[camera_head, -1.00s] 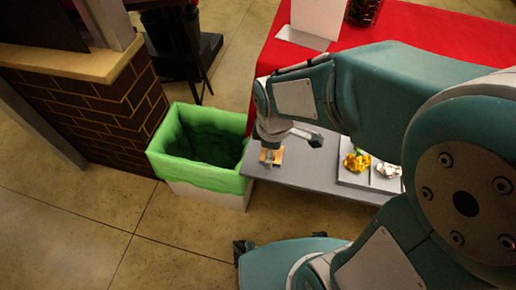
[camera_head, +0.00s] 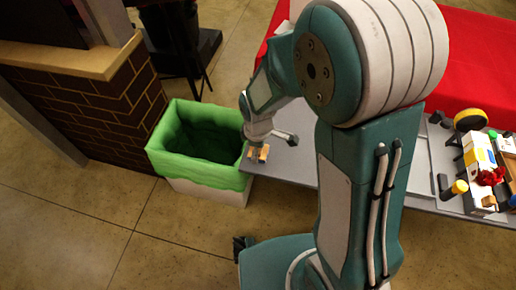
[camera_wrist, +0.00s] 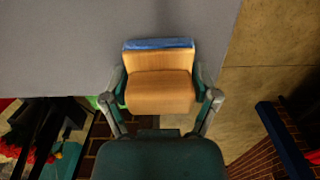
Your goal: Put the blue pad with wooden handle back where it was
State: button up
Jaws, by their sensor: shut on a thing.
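The blue pad with wooden handle shows in the wrist view: a light wooden block handle (camera_wrist: 160,88) with a thin blue pad (camera_wrist: 158,43) along its far edge. My gripper (camera_wrist: 160,92) is shut on the wooden handle, with one finger at each side. In the head view my gripper (camera_head: 257,148) is at the left end of the grey table (camera_head: 300,168), near the bin's right rim. Only a bit of the wooden handle (camera_head: 263,154) shows there; the blue pad is hidden. I cannot tell whether the pad touches the table.
A bin with a green liner (camera_head: 165,152) stands on the floor, close to the table's left end. A red-covered table (camera_head: 470,70) is behind. White boxes (camera_head: 482,155), a yellow round thing (camera_head: 470,119) and red flowers (camera_head: 490,177) are at the right. Tiled floor lies in front.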

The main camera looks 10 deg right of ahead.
jog(key=shift+f, duration=0.1)
jog(key=o, duration=0.9)
jog(key=shift+o, duration=0.2)
notch_tip(320, 180, up, 12)
jog(key=shift+r, duration=0.2)
jog(key=s+d+r+m+t, duration=0.5)
jog(key=s+d+r+m, duration=0.6)
jog(key=m, duration=0.3)
jog(key=shift+s+r+t, duration=0.3)
jog(key=shift+s+r, duration=0.25)
jog(key=shift+s, duration=0.3)
